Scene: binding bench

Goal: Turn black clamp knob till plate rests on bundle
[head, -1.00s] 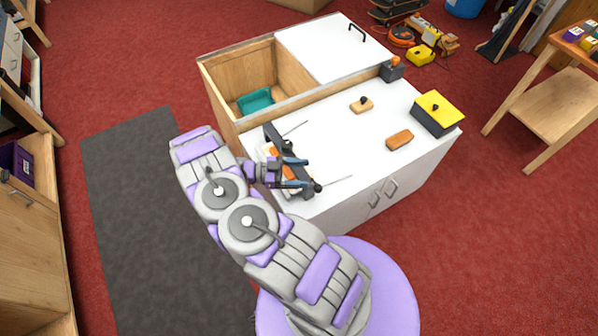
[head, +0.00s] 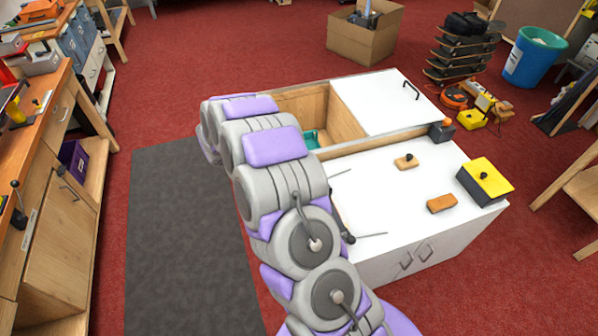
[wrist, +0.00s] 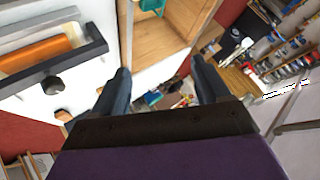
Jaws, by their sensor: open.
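My gripper (wrist: 160,75) is open in the wrist view, its two dark fingers apart with nothing between them. In the head view my own arm hides it. The clamp shows at the left of the wrist view as a dark bar (wrist: 65,66) beside an orange bundle (wrist: 36,53), to the left of my fingers and apart from them. In the head view my arm covers most of the clamp. A dark ball (head: 350,239), likely the clamp knob, and a thin rod (head: 371,235) show beside the arm. Whether the plate touches the bundle cannot be told.
The white bench top (head: 385,205) holds an orange block (head: 442,204), a wooden block with a dark knob (head: 406,162) and a yellow-topped black box (head: 486,180). An open wooden bin (head: 345,118) with a teal item lies behind.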

